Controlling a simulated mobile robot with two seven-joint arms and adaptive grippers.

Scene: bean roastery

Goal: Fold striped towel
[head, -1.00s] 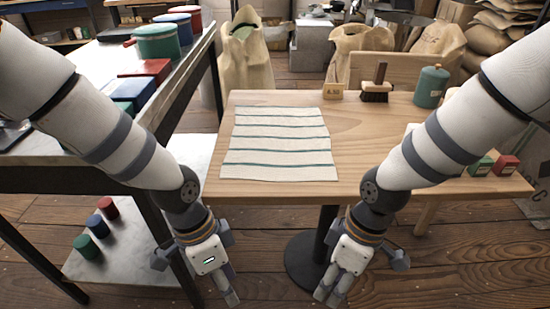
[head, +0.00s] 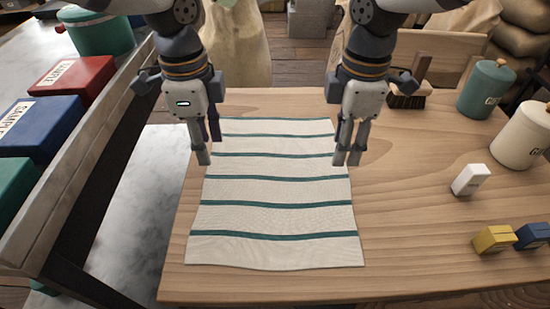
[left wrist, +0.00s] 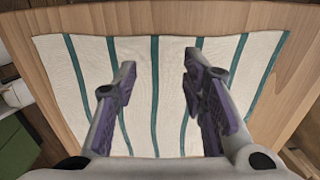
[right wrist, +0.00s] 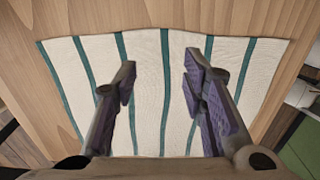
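The striped towel (head: 275,190), cream with several teal stripes, lies flat and spread out on the wooden table (head: 420,240). It also shows under the fingers in the left wrist view (left wrist: 172,120) and right wrist view (right wrist: 178,120). My left gripper (head: 207,150) points down over the towel's left edge, toward its far end. My right gripper (head: 347,158) points down over the right edge at a similar depth. In the wrist views both the left fingers (left wrist: 160,75) and right fingers (right wrist: 160,75) are spread apart with nothing between them. Both appear above the cloth; the exact gap cannot be told.
Right of the towel are a white block (head: 470,180), a yellow box (head: 493,240), a blue box (head: 533,236), a cream canister (head: 520,137), a teal canister (head: 486,90) and a brush (head: 408,100). A bench with sample boxes (head: 45,125) stands left.

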